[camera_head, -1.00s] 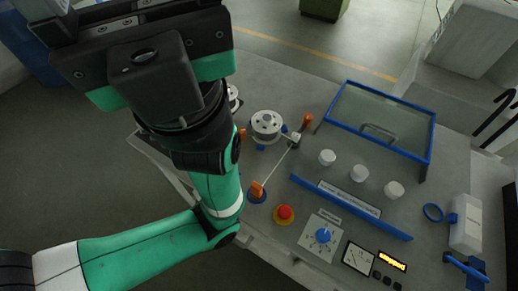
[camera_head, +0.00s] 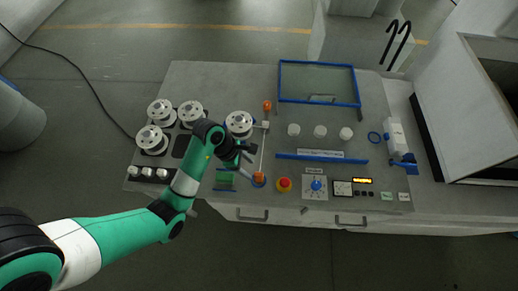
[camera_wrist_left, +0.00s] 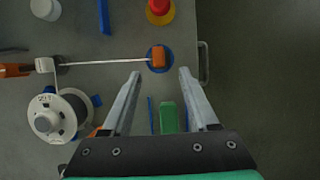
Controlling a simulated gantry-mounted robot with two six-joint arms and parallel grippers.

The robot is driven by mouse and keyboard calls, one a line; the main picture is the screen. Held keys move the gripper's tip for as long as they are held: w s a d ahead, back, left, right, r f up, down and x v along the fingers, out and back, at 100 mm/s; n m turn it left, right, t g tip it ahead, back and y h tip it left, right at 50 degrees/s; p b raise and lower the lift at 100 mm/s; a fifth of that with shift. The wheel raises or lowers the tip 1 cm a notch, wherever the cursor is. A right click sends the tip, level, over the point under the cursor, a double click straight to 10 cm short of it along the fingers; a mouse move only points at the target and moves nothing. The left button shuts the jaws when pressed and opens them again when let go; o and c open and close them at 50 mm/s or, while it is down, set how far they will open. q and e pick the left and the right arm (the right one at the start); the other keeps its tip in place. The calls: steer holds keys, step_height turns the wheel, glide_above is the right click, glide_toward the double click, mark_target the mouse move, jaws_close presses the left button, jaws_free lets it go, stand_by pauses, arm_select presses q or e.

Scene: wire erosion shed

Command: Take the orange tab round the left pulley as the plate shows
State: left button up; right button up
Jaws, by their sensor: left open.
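The orange tab (camera_head: 258,177) sits on a blue disc near the bench's front edge. In the left wrist view the tab (camera_wrist_left: 159,56) lies just beyond and between my fingertips, with a thin pale wire running left from it. In the head view the wire runs up toward a clamp beside a silver pulley (camera_head: 239,122); this pulley also shows in the left wrist view (camera_wrist_left: 58,116). My left gripper (camera_wrist_left: 160,74) is open and empty, with its fingers apart above the bench front. My right gripper is not in view. I cannot tell which pulley the plate indicates.
Several silver spools (camera_head: 161,112) stand at the bench's left. An orange handle (camera_head: 267,105) stands behind the clamp. A red button (camera_head: 284,184), a blue rail (camera_head: 320,159) and white knobs (camera_head: 320,132) lie to the right. A green block (camera_wrist_left: 168,117) lies below the fingers in the wrist view.

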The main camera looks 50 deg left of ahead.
mark_target(257, 175)
arm_select(q)
steer(key=b+x, duration=0.1)
steer(key=x, duration=0.5)
steer(key=shift+w+d+f+b, duration=0.1)
steer(key=shift+w+f+b, duration=0.05)
steer(key=shift+f+b, duration=0.15)
steer(key=b+x, duration=0.1)
steer(key=x, duration=0.4)
steer(key=shift+w+b, duration=0.15)
steer(key=shift+b, duration=0.25)
steer(key=shift+r, duration=0.1)
jaws_close()
